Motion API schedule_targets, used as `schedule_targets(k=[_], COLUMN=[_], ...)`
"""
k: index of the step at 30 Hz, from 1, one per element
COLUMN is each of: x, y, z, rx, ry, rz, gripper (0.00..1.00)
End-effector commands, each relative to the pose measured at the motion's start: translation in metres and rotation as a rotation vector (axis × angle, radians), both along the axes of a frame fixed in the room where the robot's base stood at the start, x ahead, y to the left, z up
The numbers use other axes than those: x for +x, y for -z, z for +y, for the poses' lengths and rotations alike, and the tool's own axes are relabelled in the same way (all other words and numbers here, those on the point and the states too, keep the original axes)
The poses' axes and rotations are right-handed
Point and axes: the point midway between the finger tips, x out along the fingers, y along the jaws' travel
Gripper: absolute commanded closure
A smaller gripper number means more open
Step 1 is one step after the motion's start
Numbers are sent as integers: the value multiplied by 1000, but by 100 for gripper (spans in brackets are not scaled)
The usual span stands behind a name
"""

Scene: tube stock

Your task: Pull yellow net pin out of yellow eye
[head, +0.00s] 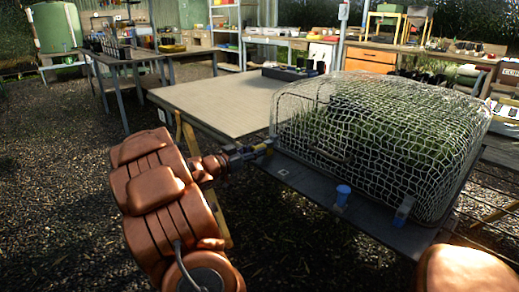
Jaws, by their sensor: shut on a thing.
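The white net (400,135) is draped over a frame of green plants on a dark bench (310,183). My gripper (256,152) is at the net's near left corner, at the bench edge. It is shut on the yellow net pin (264,147), of which only a small yellow part shows by the fingertips. The yellow eye cannot be told apart from the pin at this size, so I cannot tell whether the pin is inside it.
A blue-topped pin or cup (343,190) and a pale blue piece (404,208) stand along the net's front edge. A bare beige tabletop (215,100) lies behind my gripper. A black tray (290,73) sits at its back. Gravel floor is open at left.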

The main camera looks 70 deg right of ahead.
Motion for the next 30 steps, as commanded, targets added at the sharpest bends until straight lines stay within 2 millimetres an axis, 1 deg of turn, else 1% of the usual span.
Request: schedule_targets(k=[30], x=[21], y=[0], z=[36], rx=[2], ry=[-1], rz=[-1], gripper=[92])
